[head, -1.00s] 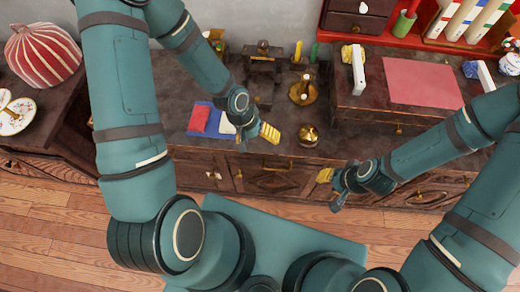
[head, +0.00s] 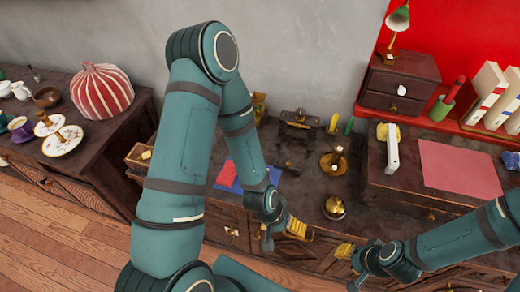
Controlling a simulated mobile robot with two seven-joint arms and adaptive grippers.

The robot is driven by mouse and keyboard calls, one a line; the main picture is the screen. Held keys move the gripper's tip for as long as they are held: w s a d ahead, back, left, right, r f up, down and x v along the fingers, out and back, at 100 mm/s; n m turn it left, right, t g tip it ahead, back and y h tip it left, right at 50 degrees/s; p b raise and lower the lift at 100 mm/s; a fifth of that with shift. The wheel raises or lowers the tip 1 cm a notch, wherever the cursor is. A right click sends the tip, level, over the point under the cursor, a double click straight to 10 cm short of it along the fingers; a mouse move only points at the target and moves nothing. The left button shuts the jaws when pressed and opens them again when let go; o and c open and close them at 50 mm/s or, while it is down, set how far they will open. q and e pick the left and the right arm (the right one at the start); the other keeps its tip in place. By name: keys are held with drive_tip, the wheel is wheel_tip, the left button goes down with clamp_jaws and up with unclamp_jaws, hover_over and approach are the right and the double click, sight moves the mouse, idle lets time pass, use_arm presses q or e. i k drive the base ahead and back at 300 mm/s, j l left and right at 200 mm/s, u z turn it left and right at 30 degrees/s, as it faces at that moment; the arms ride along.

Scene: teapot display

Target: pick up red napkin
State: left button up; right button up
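A small folded red napkin (head: 227,175) lies on the dark counter, over a blue cloth (head: 247,167). My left arm hides part of the blue cloth. My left gripper (head: 282,233) is to the right of and nearer than the napkin, in front of the counter's front edge. Its fingers are apart and nothing shows between them. My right gripper (head: 349,266) is farther right, also in front of the cabinet, with its fingers apart and empty. Neither gripper touches the napkin.
A brass pot (head: 334,207) and a brass stand (head: 333,163) are on the counter right of my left gripper. A raised dark chest at right bears a pink-red mat (head: 458,167). A striped red-and-white cover (head: 101,91) and plates (head: 62,141) are on the left cabinet.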

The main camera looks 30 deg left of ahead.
sight(228, 177)
drive_tip(key=u, duration=1.3)
drive_tip(key=i+z, duration=0.1)
drive_tip(key=z, duration=0.3)
drive_tip(key=j+z, duration=0.15)
drive_tip(key=z, duration=0.2)
drive_tip(key=i+j+z, duration=0.1)
drive_tip(key=z, duration=0.3)
drive_tip(key=i+j+z, duration=0.1)
drive_tip(key=z, duration=0.25)
